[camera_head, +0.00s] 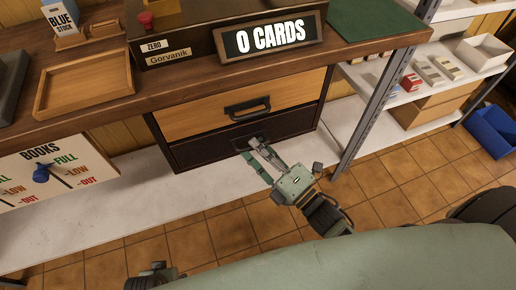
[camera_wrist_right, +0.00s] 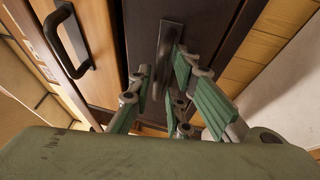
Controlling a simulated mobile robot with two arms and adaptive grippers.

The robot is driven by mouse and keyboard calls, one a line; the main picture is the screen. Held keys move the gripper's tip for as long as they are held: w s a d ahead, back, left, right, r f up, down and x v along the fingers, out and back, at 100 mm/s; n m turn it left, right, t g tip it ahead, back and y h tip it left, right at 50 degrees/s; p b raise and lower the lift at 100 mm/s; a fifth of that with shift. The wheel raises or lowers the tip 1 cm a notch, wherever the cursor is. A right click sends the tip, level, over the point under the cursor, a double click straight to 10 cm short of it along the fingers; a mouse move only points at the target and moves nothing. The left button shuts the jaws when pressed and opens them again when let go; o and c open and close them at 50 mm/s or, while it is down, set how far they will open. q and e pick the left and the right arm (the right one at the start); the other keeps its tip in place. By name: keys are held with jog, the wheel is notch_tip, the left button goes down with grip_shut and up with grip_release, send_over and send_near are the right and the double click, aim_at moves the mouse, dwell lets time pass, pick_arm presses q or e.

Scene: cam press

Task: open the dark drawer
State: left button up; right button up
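The dark drawer (camera_head: 292,124) is the lower of two drawers under the wooden counter, and it looks closed. Its dark bar handle (camera_wrist_right: 168,45) shows in the wrist view. My right gripper (camera_head: 257,149) is at the drawer front by the handle. In the wrist view its fingers (camera_wrist_right: 162,72) stand on either side of the handle, with a small gap at the left finger; the right finger is close to the bar, and contact is unclear. A dark part, perhaps of my left gripper (camera_head: 155,277), shows at the bottom edge of the head view; its fingers are not clear.
The light wood drawer (camera_head: 205,113) above has its own dark handle (camera_head: 247,108). A metal shelf post (camera_head: 376,100) stands to the right. A "0 CARDS" sign (camera_head: 270,38) and a wooden tray (camera_head: 85,82) are on the counter. The tiled floor in front is open.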

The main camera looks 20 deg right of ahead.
grip_shut()
jog(key=shift+s, duration=0.1)
dwell(0.4)
